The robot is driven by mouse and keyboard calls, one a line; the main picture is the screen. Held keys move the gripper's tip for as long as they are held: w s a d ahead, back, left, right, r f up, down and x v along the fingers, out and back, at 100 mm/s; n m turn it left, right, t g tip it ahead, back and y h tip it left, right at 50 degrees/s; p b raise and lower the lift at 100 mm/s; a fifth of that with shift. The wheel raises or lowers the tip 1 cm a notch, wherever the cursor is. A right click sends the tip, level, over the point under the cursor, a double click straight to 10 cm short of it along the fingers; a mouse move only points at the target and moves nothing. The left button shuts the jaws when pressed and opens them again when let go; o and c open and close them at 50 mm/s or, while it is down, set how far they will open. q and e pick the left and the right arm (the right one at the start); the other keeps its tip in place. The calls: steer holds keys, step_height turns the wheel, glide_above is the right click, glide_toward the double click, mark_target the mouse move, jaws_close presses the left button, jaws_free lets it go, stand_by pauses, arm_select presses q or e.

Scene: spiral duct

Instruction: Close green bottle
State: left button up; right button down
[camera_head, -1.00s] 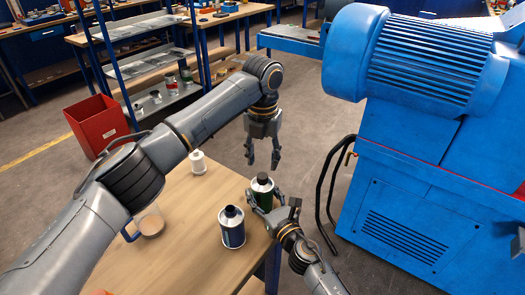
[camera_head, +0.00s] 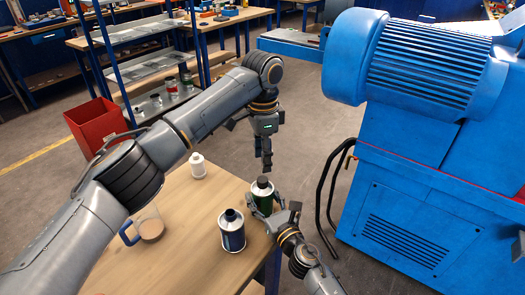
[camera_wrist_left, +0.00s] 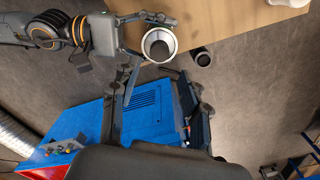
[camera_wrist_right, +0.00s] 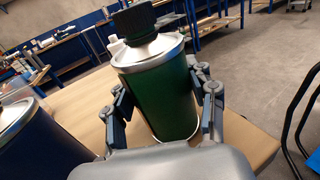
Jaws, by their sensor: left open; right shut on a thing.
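How tightly the cap sits cannot be told. My left gripper (camera_head: 267,163) is open and empty, pointing down above the bottle. In the left wrist view the cap (camera_wrist_left: 160,46) shows from above, just beyond the open fingers.
A blue bottle (camera_head: 232,238) stands close beside the green one. A white bottle (camera_head: 198,170) and a glass mug (camera_head: 149,228) are farther left on the wooden table (camera_head: 190,215). A large blue machine (camera_head: 420,160) stands right of the table, a red bin (camera_head: 96,125) behind it.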

mark_target(262, 179)
arm_select(q)
steer(key=n, duration=0.4)
steer(key=shift+r, duration=0.2)
steer(key=n, duration=0.4)
steer(key=shift+r+n, duration=0.15)
steer(key=shift+n, duration=0.25)
steer(key=n, duration=0.3)
steer(key=shift+r+n, duration=0.1)
steer(key=shift+n, duration=0.3)
steer(key=n, duration=0.3)
steer(key=shift+r+n, duration=0.15)
steer(key=shift+n, duration=0.25)
steer(key=shift+f, duration=4)
